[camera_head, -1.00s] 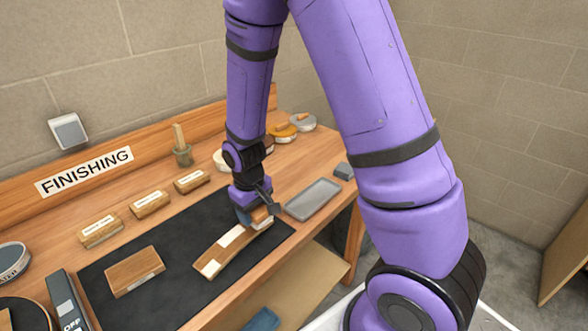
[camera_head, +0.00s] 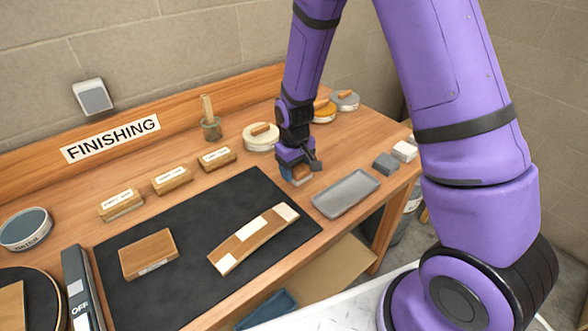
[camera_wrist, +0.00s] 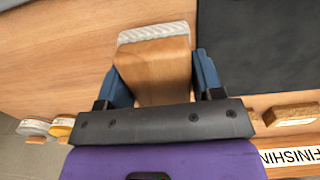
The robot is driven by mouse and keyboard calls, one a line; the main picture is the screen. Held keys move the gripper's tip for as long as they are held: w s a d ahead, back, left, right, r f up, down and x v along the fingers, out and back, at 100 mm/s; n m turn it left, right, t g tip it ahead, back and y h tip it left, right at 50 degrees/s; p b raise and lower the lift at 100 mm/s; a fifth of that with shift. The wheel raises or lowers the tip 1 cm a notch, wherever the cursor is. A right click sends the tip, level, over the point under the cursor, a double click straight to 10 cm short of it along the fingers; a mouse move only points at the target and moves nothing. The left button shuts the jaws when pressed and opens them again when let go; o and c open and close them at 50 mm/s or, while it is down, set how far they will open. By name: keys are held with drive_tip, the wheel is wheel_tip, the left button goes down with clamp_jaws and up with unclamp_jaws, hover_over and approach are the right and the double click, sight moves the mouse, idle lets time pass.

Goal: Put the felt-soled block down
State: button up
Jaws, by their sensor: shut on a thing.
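My gripper (camera_head: 297,176) is shut on the felt-soled block (camera_wrist: 152,72), a wooden block with a pale ribbed layer along its far edge in the wrist view. Its two blue fingers press on the block's sides. In the head view the block is mostly hidden by the gripper, which is over the wooden bench (camera_head: 341,150) between the black mat and the grey tray. I cannot tell whether the block touches the bench. The curved wooden piece (camera_head: 253,239) with pale patches lies on the black mat (camera_head: 185,290), apart from the gripper.
A grey tray (camera_head: 346,194) is right of the gripper. Round lidded tins (camera_head: 261,138) stand behind. Several labelled wooden blocks (camera_head: 172,180) line the mat's back. A flat wooden block (camera_head: 148,253) lies on the mat.

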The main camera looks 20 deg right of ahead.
sight(293, 170)
drive_tip(key=shift+w+d+f, duration=0.15)
drive_tip(key=shift+w+d, duration=0.05)
drive_tip(key=shift+w, duration=0.75)
drive_tip(key=shift+w+d+f, duration=0.1)
drive_tip(key=shift+w+d, duration=0.05)
drive_tip(key=shift+w, duration=0.8)
drive_tip(key=shift+s+f, duration=0.1)
drive_tip(key=shift+f, duration=1.6)
drive_tip(key=shift+f, duration=0.1)
drive_tip(key=o, duration=1.1)
drive_tip(key=shift+o, duration=0.2)
drive_tip(key=r, duration=1.2)
drive_tip(key=shift+a+r, duration=0.2)
